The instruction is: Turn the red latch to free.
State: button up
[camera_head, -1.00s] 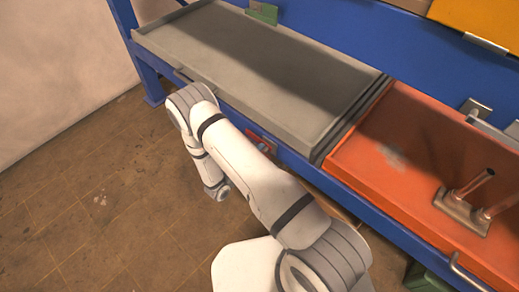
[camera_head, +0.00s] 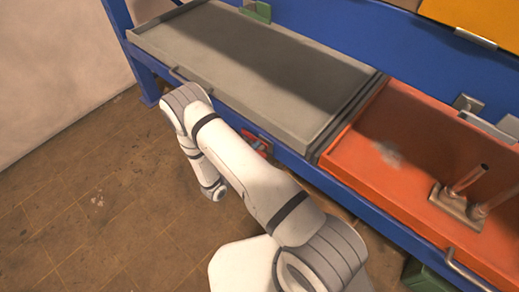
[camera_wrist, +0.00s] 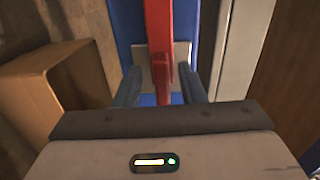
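The red latch (camera_head: 256,143) sits on the blue front rail below the grey tray in the head view, partly covered by my arm. In the wrist view the red latch (camera_wrist: 160,50) runs as a long bar down the middle, in front of a pale plate on a blue surface. My gripper (camera_wrist: 161,88) is open, with one finger on each side of the lower part of the latch. Gaps show between the fingers and the bar. The fingers are hidden in the head view.
The grey tray (camera_head: 175,52) and the orange tray (camera_head: 375,170) with metal posts rest on the blue frame (camera_head: 315,172). A brown box (camera_wrist: 50,90) stands left in the wrist view. The floor at the left in the head view is clear.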

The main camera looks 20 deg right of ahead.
jog(key=shift+a, duration=0.1)
jog(key=v, duration=0.7)
jog(key=shift+s+a+p, duration=0.25)
jog(key=shift+p, duration=0.2)
jog(key=s+d+r+m+g+y+p, duration=0.1)
jog(key=s+d+r+m+g+p, duration=0.2)
jog(key=r+m, duration=0.65)
jog(key=s+d+r+m+g+y+p, duration=0.1)
jog(key=d+r+m+g+y+p, duration=0.15)
jog(key=r+m+g, duration=0.65)
jog(key=s+d+r+m+y+p, duration=0.1)
jog(key=s+d+r+m+p, duration=0.25)
jog(key=r, duration=1.05)
jog(key=s+r+m+t+y+p, duration=0.2)
jog(key=s+r+m+y+p, duration=0.3)
jog(key=r+m, duration=0.5)
jog(key=s+a+r+m+t+y+p, duration=0.1)
jog(key=s+r+m+y+p, duration=0.3)
jog(key=r+m, duration=0.7)
notch_tip(320, 180, up, 4)
jog(key=shift+s+a+f+t+y+p, duration=0.2)
jog(key=shift+s+t+y+p, duration=0.2)
jog(key=shift+t+y+p, duration=0.3)
jog(key=shift+s, duration=0.1)
